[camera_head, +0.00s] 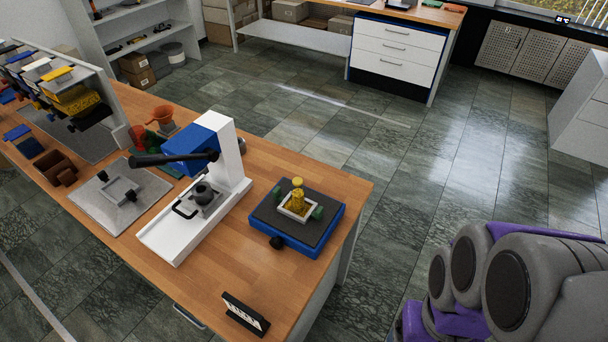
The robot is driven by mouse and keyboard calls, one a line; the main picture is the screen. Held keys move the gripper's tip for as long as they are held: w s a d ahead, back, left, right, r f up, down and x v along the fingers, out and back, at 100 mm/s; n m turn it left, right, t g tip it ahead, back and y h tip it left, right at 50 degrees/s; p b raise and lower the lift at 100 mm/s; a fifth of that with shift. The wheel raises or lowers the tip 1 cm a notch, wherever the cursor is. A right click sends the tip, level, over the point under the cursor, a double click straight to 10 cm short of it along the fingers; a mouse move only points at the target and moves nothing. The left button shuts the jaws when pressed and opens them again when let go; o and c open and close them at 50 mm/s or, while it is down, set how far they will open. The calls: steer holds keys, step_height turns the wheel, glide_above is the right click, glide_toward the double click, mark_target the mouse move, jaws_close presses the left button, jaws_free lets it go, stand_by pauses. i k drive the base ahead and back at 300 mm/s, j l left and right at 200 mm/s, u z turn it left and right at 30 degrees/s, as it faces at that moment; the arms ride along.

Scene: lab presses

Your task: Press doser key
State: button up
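I cannot tell for sure which part is the doser key. On the wooden bench, a blue device (290,238) with a dark grey top carries a pale frame (298,208) and an upright yellow knob (297,192). A black knob (276,242) sits on its front side, and green parts flank the frame. A small black panel (245,313) with pale marks stands near the bench's front edge. My folded grey and purple arm fills the lower right, apart from the bench. My gripper is not in view.
A white press (232,160) with a blue head (191,152) and black lever stands left of the blue device. A grey plate (95,215) and a crowded shelf (75,95) lie farther left. The tiled floor right of the bench is clear.

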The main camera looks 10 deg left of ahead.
mark_target(298, 181)
steer(key=k+j+u, duration=0.1)
steer(key=k+j, duration=0.15)
steer(key=k, duration=0.2)
steer(key=k+j+u, duration=0.1)
steer(key=k+j, duration=0.35)
steer(key=k+j+u, duration=0.1)
steer(key=j, duration=0.3)
steer(key=k+j, duration=0.15)
steer(key=j+u, duration=0.05)
steer(key=j, duration=0.05)
